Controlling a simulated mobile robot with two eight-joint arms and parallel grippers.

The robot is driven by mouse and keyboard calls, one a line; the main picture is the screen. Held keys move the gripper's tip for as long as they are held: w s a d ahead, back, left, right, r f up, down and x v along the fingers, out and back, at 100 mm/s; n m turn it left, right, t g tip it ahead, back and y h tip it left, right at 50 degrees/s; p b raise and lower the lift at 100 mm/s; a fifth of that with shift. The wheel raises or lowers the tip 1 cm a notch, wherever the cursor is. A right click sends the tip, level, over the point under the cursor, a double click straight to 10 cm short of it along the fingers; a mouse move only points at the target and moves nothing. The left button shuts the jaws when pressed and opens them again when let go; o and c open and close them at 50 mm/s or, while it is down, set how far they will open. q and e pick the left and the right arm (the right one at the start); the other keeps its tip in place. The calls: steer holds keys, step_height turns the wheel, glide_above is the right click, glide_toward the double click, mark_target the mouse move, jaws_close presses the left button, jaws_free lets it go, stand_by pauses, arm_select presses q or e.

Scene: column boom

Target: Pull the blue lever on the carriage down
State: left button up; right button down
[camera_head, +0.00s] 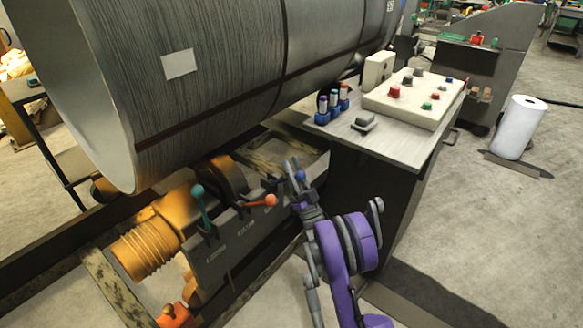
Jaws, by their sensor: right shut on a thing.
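The carriage (235,250) is a dark grey box below a big metal cylinder. Along its top edge stand a teal lever (199,196), an orange lever (262,201) and, at the right end, the blue lever (300,175). Only a small bit of the blue knob shows between the fingers; the lever's shaft is mostly hidden by the gripper. My left gripper is not in view.
A grey control desk (400,145) with a button panel (415,95) stands just right of my right gripper. The large cylinder (215,60) hangs over the carriage. An orange motor (150,245) sits at its left.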

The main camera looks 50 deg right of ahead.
steer(key=shift+s, duration=0.2)
steer(key=c, duration=0.9)
jaws_free()
steer(key=shift+s+d+r, duration=0.1)
steer(key=shift+s, duration=0.05)
steer(key=p+v, duration=0.1)
steer(key=v, duration=1)
